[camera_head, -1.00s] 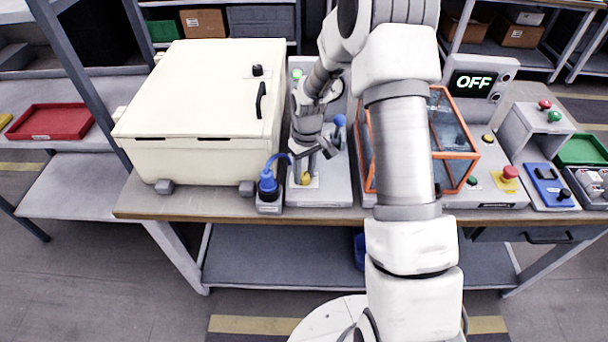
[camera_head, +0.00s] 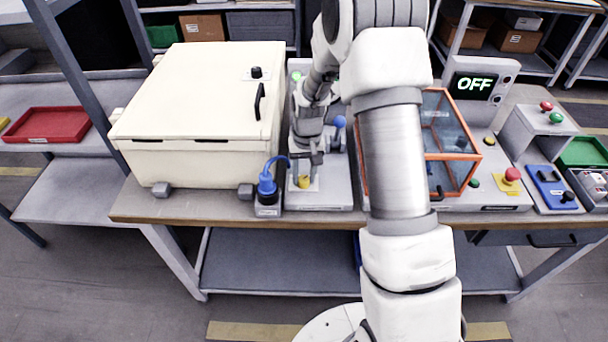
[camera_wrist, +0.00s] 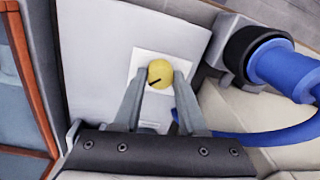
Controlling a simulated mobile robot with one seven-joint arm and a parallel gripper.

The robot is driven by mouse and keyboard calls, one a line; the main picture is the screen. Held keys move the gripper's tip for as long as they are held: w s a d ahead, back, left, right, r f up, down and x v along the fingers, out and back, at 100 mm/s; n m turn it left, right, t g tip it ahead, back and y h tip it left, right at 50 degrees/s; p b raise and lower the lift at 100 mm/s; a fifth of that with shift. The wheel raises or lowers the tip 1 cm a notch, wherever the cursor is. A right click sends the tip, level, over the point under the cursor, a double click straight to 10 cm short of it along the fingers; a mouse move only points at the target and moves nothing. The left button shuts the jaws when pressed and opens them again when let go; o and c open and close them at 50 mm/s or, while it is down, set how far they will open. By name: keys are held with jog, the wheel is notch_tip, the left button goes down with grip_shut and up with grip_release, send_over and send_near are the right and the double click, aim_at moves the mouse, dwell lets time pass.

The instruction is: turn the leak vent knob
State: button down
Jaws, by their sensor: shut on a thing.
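The leak vent knob is a small yellow round knob (camera_wrist: 160,74) with a dark pointer line, on a white square plate (camera_wrist: 143,62). In the wrist view it sits between the tips of my two fingers. My gripper (camera_wrist: 158,84) is shut on the knob from above. In the head view the yellow knob (camera_head: 304,182) shows at the front of the grey panel, just below my gripper (camera_head: 306,170). The dark line points toward the lower left in the wrist view. My fingers hide part of the plate.
A blue plug with cable (camera_head: 267,184) stands just left of the knob, and also shows in the wrist view (camera_wrist: 282,66). A large cream box (camera_head: 200,95) stands left. An orange-framed clear guard (camera_head: 455,157) stands right. A display (camera_head: 473,85) reads OFF.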

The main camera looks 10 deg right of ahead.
aim_at(307, 178)
jog(key=shift+c, duration=2.3)
grip_release()
jog(key=shift+r, duration=0.1)
notch_tip(307, 178, up, 17)
jog(key=p, duration=0.1)
jog(key=shift+d, duration=0.4)
jog(key=shift+r, duration=0.2)
jog(key=s+r+t, duration=0.2)
jog(key=s+r, duration=0.4)
jog(key=s, duration=0.6)
jog(key=s+a+r+n+t, duration=0.1)
jog(key=s+r+t, duration=0.2)
jog(key=s, duration=1)
notch_tip(307, 178, up, 3)
jog(key=shift+s+r+t+h, duration=0.2)
jog(key=shift+s+t+h, duration=0.05)
jog(key=shift+t+h, duration=0.05)
